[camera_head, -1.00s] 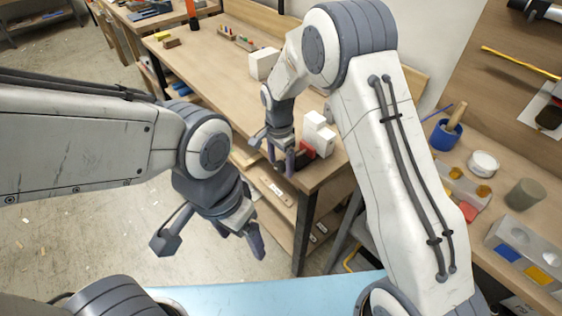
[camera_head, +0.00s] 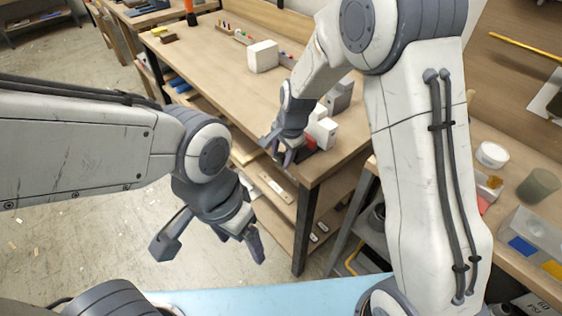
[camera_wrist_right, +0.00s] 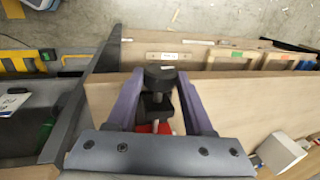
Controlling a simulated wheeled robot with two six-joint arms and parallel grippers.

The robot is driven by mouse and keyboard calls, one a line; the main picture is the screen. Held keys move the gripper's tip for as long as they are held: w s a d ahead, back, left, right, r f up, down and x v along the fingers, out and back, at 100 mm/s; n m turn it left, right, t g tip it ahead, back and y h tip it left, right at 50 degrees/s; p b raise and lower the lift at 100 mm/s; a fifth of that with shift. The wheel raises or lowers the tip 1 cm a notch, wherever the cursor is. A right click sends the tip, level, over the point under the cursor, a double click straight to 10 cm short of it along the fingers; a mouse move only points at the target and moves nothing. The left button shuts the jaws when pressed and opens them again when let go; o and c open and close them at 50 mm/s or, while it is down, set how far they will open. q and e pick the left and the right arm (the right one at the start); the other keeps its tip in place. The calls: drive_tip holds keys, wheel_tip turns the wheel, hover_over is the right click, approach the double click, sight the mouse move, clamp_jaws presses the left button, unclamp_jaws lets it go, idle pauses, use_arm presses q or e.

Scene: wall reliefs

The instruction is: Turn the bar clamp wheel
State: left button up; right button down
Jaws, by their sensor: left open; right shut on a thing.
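The bar clamp sits at the near end corner of the wooden workbench. Its red part shows in the head view (camera_head: 310,142) and between my fingers in the right wrist view (camera_wrist_right: 154,128). Its black round wheel (camera_wrist_right: 160,75) lies between my right fingertips in the right wrist view; in the head view my gripper hides it. My right gripper (camera_head: 284,156) is shut on the wheel, one purple finger on each side. My left gripper (camera_head: 240,241) is open and empty, hanging over the floor left of the bench.
White blocks (camera_head: 322,132) stand just behind the clamp, with a grey block (camera_head: 340,95) beyond. A larger white block (camera_head: 263,56) stands farther back on the workbench (camera_head: 215,70). A second bench at right holds a white round container (camera_head: 492,154) and a grey-green cylinder (camera_head: 538,186).

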drive_tip(key=shift+s+d+f+t+y+b, duration=0.15)
drive_tip(key=shift+t+y+b, duration=0.45)
drive_tip(key=shift+b, duration=2.3)
drive_tip(key=shift+f+t+y+b, duration=0.15)
drive_tip(key=shift+t+y+b, duration=0.45)
drive_tip(key=shift+b, duration=2.25)
drive_tip(key=shift+r+t+b, duration=0.25)
drive_tip(key=shift+t+b, duration=0.15)
drive_tip(key=shift+b, duration=0.35)
drive_tip(key=shift+c, duration=1.4)
unclamp_jaws()
drive_tip(key=shift+s+r, duration=0.1)
drive_tip(key=p+v, duration=0.2)
drive_tip(key=v, duration=0.8)
drive_tip(key=shift+p, duration=0.3)
drive_tip(key=shift+r, duration=0.1)
